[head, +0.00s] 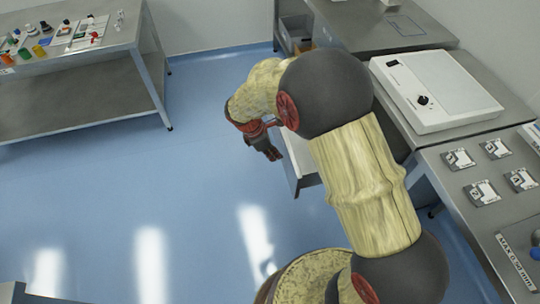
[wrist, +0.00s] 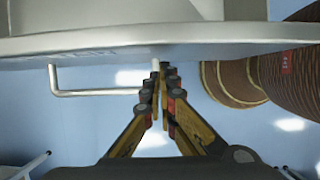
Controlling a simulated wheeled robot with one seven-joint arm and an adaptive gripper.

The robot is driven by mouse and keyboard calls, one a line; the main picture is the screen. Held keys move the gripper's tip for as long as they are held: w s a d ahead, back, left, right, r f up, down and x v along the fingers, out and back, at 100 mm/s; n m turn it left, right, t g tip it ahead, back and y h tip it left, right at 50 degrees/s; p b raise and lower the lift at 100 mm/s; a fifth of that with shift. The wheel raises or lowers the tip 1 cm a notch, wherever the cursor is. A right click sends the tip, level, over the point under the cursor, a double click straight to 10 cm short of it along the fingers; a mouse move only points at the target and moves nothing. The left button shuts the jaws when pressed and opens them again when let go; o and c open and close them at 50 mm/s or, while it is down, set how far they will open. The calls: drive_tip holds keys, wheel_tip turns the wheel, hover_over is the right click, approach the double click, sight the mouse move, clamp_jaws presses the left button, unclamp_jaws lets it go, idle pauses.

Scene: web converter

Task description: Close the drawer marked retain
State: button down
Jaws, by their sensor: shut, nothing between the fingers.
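An open drawer (head: 304,158) sticks out from under the bench on the right in the head view, partly hidden by my arm. In the wrist view its grey front (wrist: 220,36) crosses the top of the picture, with a pale bar handle (wrist: 95,93) below. Faint lettering on the front is too small to read, so I cannot confirm the retain mark. My gripper (head: 274,153) is shut and empty, beside the drawer front. In the wrist view my fingertips (wrist: 161,70) overlap the handle's right end; I cannot tell whether they touch it.
A white device (head: 435,90) sits on the right bench, with several small cards (head: 482,193) nearer the front. A steel table (head: 90,85) with small coloured items stands at the back left. The blue floor (head: 130,200) left of the drawer is clear.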

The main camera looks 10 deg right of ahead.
drive_tip(key=shift+d, duration=0.15)
drive_tip(key=d+p, duration=1.4)
drive_tip(key=d, duration=2.7)
drive_tip(key=shift+d, duration=0.3)
drive_tip(key=a, duration=0.4)
drive_tip(key=shift+w+a+r, duration=0.1)
drive_tip(key=shift+a+r, duration=0.05)
drive_tip(key=shift+a, duration=0.1)
drive_tip(key=p+v, duration=0.2)
drive_tip(key=v, duration=0.7)
drive_tip(key=shift+r, duration=0.3)
